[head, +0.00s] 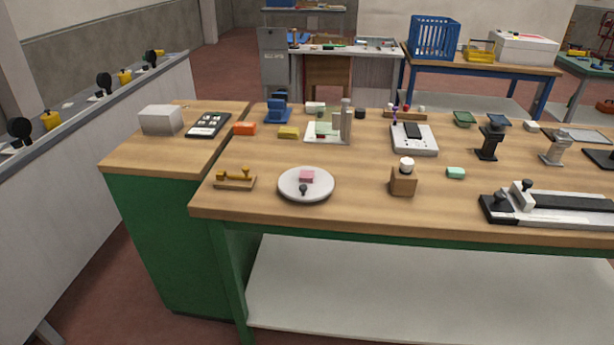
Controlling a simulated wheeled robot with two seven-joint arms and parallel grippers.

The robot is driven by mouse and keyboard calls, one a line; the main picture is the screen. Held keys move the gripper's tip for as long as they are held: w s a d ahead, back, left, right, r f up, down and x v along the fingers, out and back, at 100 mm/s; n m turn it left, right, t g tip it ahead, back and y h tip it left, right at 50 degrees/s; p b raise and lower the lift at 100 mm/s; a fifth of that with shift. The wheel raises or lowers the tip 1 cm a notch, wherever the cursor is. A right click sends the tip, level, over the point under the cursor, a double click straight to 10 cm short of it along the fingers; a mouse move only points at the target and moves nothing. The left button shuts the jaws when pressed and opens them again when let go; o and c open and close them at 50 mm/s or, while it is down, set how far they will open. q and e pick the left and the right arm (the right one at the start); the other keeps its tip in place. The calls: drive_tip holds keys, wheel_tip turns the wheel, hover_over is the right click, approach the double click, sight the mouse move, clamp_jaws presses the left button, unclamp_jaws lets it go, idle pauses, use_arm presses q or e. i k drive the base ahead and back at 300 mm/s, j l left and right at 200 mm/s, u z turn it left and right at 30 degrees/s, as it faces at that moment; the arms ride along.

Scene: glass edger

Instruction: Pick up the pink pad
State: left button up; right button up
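The pink pad (307,176) is a small pink block. It lies on a round light-grey plate (290,191) near the front left of the wooden workbench. A small dark knob (303,189) stands just in front of the pad on the same plate. Neither of my grippers shows in the head view.
Left of the plate is a wooden piece with brass parts (235,182); right is a wooden block with a white top (403,182). A teal pad (456,173) lies farther right. The bench top (350,200) between plate and wooden block is clear.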

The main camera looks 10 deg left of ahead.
sight(306, 175)
drive_tip(key=i+j+z, duration=0.55)
drive_tip(key=j, duration=0.35)
drive_tip(key=i, duration=0.1)
